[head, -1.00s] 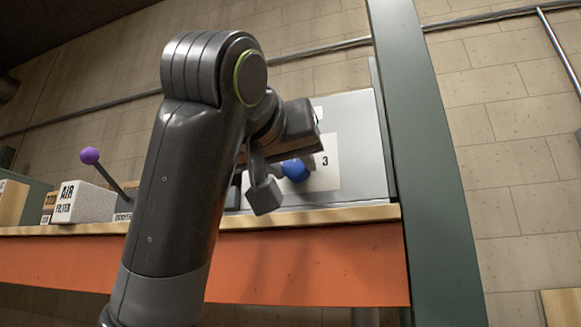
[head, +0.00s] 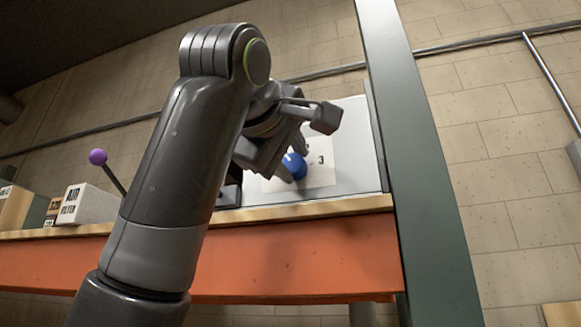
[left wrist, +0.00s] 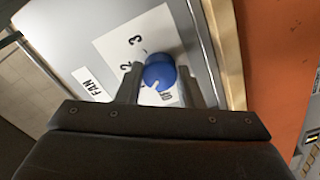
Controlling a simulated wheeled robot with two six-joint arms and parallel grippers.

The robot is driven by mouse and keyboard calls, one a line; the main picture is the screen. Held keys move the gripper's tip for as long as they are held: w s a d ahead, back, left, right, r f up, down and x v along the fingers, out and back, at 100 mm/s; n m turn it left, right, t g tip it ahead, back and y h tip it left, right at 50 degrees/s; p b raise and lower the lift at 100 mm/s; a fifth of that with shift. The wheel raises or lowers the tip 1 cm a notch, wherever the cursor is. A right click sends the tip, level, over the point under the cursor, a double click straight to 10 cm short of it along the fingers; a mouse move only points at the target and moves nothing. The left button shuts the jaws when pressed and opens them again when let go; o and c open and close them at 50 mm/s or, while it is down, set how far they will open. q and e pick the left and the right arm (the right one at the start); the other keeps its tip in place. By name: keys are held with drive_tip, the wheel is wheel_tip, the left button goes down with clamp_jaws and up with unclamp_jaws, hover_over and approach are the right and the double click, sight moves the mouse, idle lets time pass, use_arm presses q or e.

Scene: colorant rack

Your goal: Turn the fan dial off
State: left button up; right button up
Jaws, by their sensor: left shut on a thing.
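The fan dial (head: 295,167) is a round blue knob on a white plate (head: 322,165) of a grey panel, with a "3" beside it in the head view. In the left wrist view the dial (left wrist: 160,70) sits between both fingers of my left gripper (left wrist: 160,78), which is shut on it. A white mark shows on the dial's near side there, and "2", "3", part of "OFF" and a "FAN" label (left wrist: 90,84) are readable. In the head view my left gripper (head: 287,164) partly covers the dial. My right gripper is not in view.
The panel stands on a wooden shelf (head: 300,208) with an orange front. A green post (head: 420,150) rises right of it. A lever with a purple knob (head: 98,156) and an "AIR FILTER" box (head: 88,204) stand on the left.

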use_arm(q)
drive_tip(key=n+b, duration=0.1)
drive_tip(key=n, duration=0.3)
drive_tip(key=shift+n+b, duration=0.75)
drive_tip(key=shift+n, duration=1.15)
drive_tip(key=o, duration=1)
drive_tip(key=shift+a, duration=0.1)
drive_tip(key=shift+c, duration=0.2)
drive_tip(key=shift+s, duration=0.1)
